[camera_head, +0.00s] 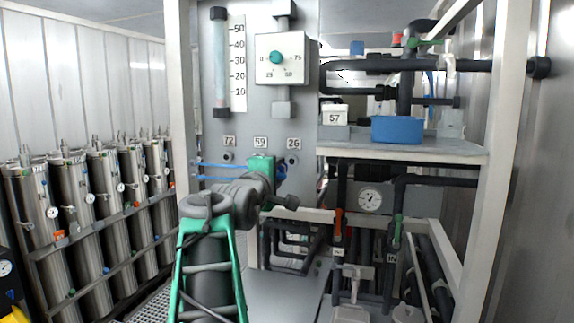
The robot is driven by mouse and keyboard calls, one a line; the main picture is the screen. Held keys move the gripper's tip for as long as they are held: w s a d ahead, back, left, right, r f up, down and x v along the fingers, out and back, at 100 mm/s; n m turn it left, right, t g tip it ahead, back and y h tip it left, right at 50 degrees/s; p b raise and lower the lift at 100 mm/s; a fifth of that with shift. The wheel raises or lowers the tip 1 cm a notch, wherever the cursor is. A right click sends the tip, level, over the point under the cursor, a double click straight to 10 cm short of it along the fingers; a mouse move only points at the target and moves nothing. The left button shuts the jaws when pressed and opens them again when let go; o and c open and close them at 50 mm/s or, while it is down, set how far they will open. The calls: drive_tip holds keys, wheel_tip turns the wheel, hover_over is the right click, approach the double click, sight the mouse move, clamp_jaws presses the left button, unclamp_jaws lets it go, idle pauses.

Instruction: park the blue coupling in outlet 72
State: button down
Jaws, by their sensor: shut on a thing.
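My gripper (268,170) is in front of the grey panel, just below the label 59, and is shut on the blue coupling (281,173). Only a small blue part of the coupling shows, at the gripper's right side; my wrist hides much of the rest. Outlet 72 (228,157) is a small dark round port under the label 72, to the left of my gripper. Its opening looks empty. The outlet under label 59 is hidden behind my gripper. Whether the coupling touches the panel cannot be told.
Another outlet (292,159) sits under the right-hand label, close to the coupling. Thin blue hoses (222,165) run left from behind my gripper across the panel, near outlet 72. A shelf (400,150) with a blue box (397,129) juts out at right. A white frame post (180,100) stands at left.

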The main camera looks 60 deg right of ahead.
drive_tip(key=w+a+f+n+t+y, duration=0.3)
drive_tip(key=w+a+f+n+t, duration=0.15)
drive_tip(key=w+a+f, duration=0.65)
drive_tip(key=w+a+f+n+t+y, duration=0.3)
drive_tip(key=w+a+f+t, duration=0.45)
drive_tip(key=w, duration=0.55)
drive_tip(key=a+f+n+t+y, duration=0.1)
drive_tip(key=a+f+y, duration=0.3)
drive_tip(key=a, duration=0.7)
drive_tip(key=a+f+n+t+y, duration=0.1)
drive_tip(key=a+f+n+y, duration=0.3)
drive_tip(key=a+f, duration=0.4)
drive_tip(key=a+f+n+y, duration=0.3)
drive_tip(key=a+f, duration=0.4)
drive_tip(key=a, duration=0.7)
drive_tip(key=shift+s+a+t+y, duration=0.4)
drive_tip(key=shift+n, duration=0.25)
